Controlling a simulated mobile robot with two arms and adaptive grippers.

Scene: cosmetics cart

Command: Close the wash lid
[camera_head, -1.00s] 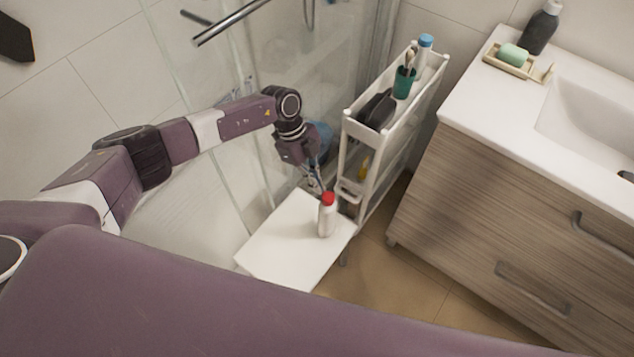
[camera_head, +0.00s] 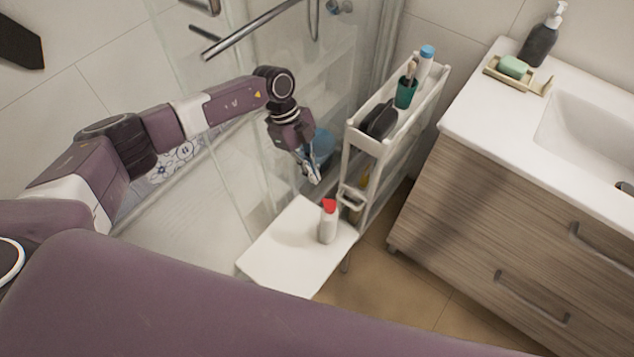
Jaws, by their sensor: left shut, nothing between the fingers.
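The wash is a small white bottle (camera_head: 327,229) with a red lid (camera_head: 329,206), standing upright on a white stool top (camera_head: 285,245). The lid's outline looks slanted, with a point toward the left. It is too small to tell whether the lid is fully shut. My left gripper (camera_head: 315,180) is shut and empty, above and slightly left of the lid and apart from it, pointing down. My right gripper is not in view.
A narrow white cart (camera_head: 358,140) with a green cup (camera_head: 405,92) and bottles stands close to the right of the gripper. A glass shower screen is behind the arm. A wood-fronted vanity (camera_head: 500,215) is at the right. Most of the stool top is clear.

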